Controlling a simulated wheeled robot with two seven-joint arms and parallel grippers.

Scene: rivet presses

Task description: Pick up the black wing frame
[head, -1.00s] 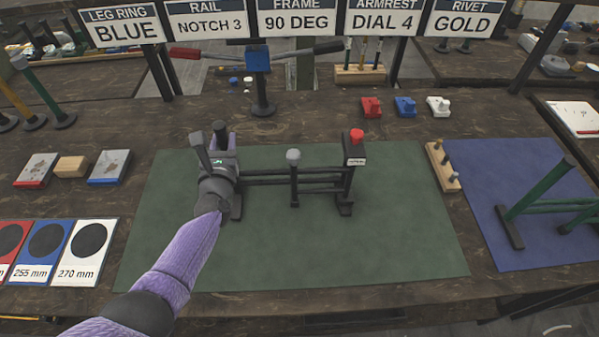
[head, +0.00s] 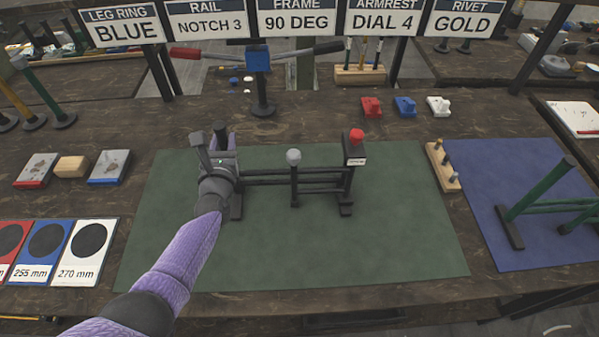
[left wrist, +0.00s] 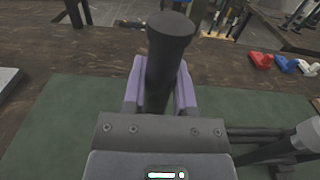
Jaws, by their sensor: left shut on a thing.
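The black wing frame (head: 322,181) stands on the green mat (head: 300,250). It has long dark rails, a middle post with a grey knob (head: 293,157), and a right post with a red knob (head: 357,136). My left gripper (head: 222,150) is at the frame's left end. In the left wrist view its two purple fingers (left wrist: 160,88) are shut around a black round post (left wrist: 170,45) of the frame, one on each side. The frame's feet appear to rest on the mat. The gripper and forearm hide much of the left end. My right gripper is not in view.
A blue mat (head: 530,240) with a green frame (head: 550,205) lies at right, beside a wooden peg block (head: 442,166). Red, blue and white small parts (head: 405,106) sit behind. A blue-headed stand (head: 262,80) is at the back. Colour cards (head: 45,250) lie at left.

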